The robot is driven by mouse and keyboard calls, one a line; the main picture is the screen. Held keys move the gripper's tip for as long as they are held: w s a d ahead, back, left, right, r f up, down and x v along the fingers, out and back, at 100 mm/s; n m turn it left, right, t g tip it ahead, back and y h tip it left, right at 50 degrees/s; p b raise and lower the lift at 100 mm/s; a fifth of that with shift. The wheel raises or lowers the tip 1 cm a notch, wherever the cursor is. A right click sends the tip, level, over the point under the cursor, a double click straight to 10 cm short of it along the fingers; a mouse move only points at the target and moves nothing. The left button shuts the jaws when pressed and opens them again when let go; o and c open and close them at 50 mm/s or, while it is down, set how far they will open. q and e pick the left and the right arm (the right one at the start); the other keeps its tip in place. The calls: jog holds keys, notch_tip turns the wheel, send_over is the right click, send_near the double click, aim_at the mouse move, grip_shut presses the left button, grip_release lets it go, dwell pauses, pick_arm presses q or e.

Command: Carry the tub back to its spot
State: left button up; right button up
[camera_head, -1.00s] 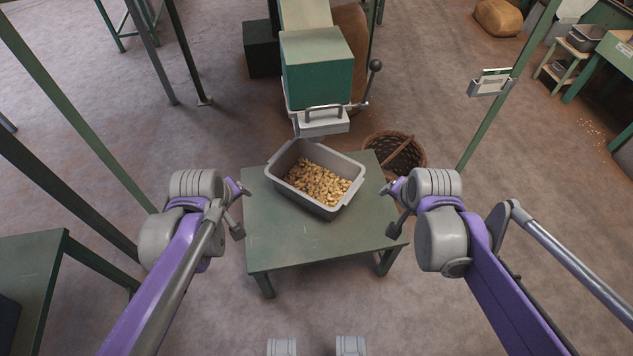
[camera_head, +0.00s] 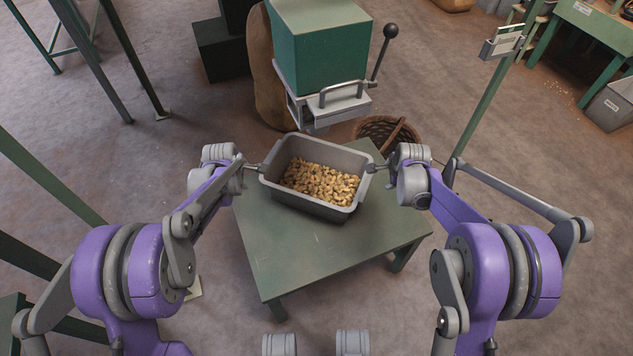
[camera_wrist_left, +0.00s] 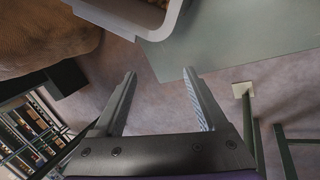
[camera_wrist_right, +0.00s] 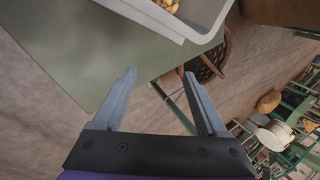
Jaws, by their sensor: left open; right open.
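The grey tub (camera_head: 318,210) sits on the green table (camera_head: 330,257) in the head view, partly filled with nuts (camera_head: 320,182). My left gripper (camera_head: 258,167) is open at the tub's left side, close to its rim. My right gripper (camera_head: 380,167) is open at the tub's right side, close to its rim. In the left wrist view, the tub's corner (camera_wrist_left: 160,28) shows beyond the spread, empty fingers (camera_wrist_left: 160,80). In the right wrist view, the tub's rim (camera_wrist_right: 195,35) shows beyond the spread, empty fingers (camera_wrist_right: 160,78).
A green hopper (camera_head: 318,50) with a metal handle and a lever stands behind the table. A wicker basket (camera_head: 400,135) stands on the floor behind its right side. A post with a sign holder (camera_head: 503,42) is at the right. The table's front part is bare.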

pick_arm(q)
jog(key=shift+d+r, duration=0.1)
pick_arm(e)
jog(key=shift+d, duration=0.1)
pick_arm(q)
jog(key=x, duration=1.4)
pick_arm(e)
jog(key=x, duration=1.4)
pick_arm(q)
jog(key=shift+d, duration=0.4)
pick_arm(e)
jog(key=shift+a, duration=0.5)
pick_arm(q)
jog(key=shift+s+d, duration=0.1)
jog(key=shift+d, duration=0.2)
pick_arm(e)
jog(key=shift+a+r, duration=0.1)
jog(key=shift+a, duration=0.2)
pick_arm(q)
jog(key=shift+d, duration=0.1)
